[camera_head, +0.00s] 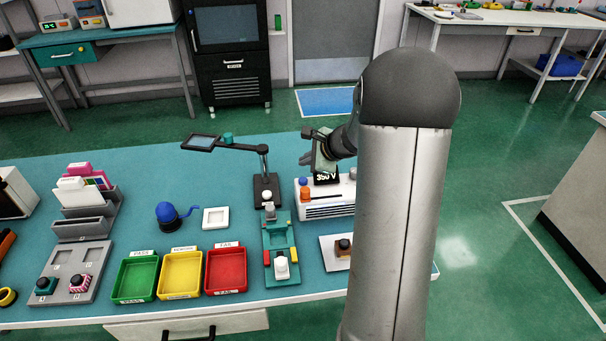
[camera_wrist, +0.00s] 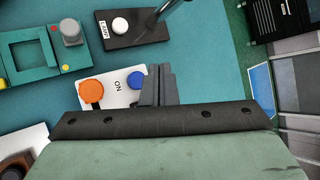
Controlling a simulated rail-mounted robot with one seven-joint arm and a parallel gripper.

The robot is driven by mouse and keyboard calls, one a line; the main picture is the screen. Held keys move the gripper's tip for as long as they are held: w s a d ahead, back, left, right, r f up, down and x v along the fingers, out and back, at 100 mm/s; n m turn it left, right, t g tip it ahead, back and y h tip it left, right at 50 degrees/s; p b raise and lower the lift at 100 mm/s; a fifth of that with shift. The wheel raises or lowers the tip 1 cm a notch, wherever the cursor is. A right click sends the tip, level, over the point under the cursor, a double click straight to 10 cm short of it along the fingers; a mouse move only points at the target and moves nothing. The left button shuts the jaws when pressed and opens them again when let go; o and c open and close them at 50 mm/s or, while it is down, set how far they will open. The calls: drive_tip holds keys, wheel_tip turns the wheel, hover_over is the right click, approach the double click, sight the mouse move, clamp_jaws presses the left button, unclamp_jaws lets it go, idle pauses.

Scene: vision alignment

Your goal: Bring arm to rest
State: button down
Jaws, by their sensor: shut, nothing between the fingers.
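My gripper (camera_head: 308,159) is above the white box with the 350 V display (camera_head: 325,178), at the right part of the teal table. In the wrist view my gripper (camera_wrist: 158,82) has its fingers together with nothing between them. The fingertips show close beside the blue button (camera_wrist: 136,80) in that view; whether they touch anything cannot be told. An orange knob (camera_wrist: 91,92) sits next to the blue button. Much of the white box and the table's right end is hidden behind my arm in the head view.
Green (camera_head: 136,278), yellow (camera_head: 181,274) and red (camera_head: 226,270) trays lie along the front. The table's back left is mostly clear.

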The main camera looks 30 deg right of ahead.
drive_tip(key=shift+r, duration=0.55)
